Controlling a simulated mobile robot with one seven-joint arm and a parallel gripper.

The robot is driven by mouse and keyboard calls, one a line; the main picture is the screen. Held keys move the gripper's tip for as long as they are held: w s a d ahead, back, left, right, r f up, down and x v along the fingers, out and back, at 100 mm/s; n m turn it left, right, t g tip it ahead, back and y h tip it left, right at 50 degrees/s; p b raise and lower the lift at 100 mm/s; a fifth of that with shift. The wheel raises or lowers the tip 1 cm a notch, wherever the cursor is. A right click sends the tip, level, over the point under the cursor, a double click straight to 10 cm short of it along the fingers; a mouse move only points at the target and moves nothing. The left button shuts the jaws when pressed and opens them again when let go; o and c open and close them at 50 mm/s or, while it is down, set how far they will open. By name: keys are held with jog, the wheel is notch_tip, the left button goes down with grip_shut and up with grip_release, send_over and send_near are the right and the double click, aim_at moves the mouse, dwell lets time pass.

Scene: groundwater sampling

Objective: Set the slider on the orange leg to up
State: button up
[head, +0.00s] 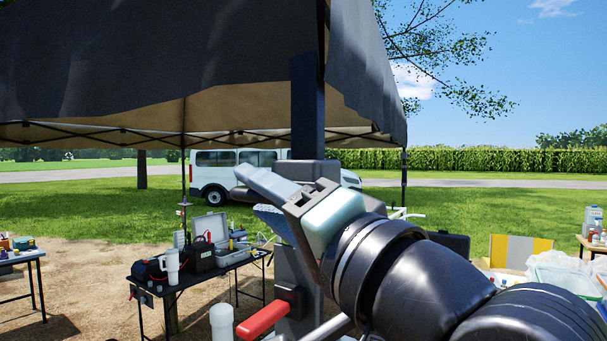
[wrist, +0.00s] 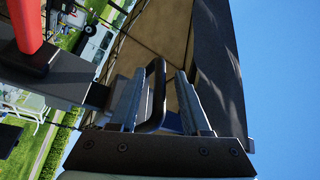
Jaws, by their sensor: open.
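A tall post stands close in front of me in the head view, dark above (head: 307,110) and grey below (head: 293,265). A red-orange handle (head: 264,318) sticks out to the left from a black bracket low on it. The handle also shows at the upper left of the wrist view (wrist: 26,25). My gripper (head: 268,185) is beside the post, well above the handle. In the wrist view its jaws (wrist: 158,75) are apart, with a black loop-shaped grip (wrist: 155,98) between them. I cannot tell whether they touch it. The slider's setting is not clear.
A dark canopy (head: 150,60) spreads overhead. Clear bins (head: 560,272) and a grey-yellow panel (head: 520,250) are at the right. A white van (head: 215,172) is parked behind on grass.

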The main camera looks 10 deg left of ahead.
jog(key=shift+w+a, duration=0.3)
jog(key=shift+a, duration=0.05)
jog(key=shift+c, duration=0.2)
grip_shut()
jog(key=shift+r, duration=0.2)
dwell(0.9)
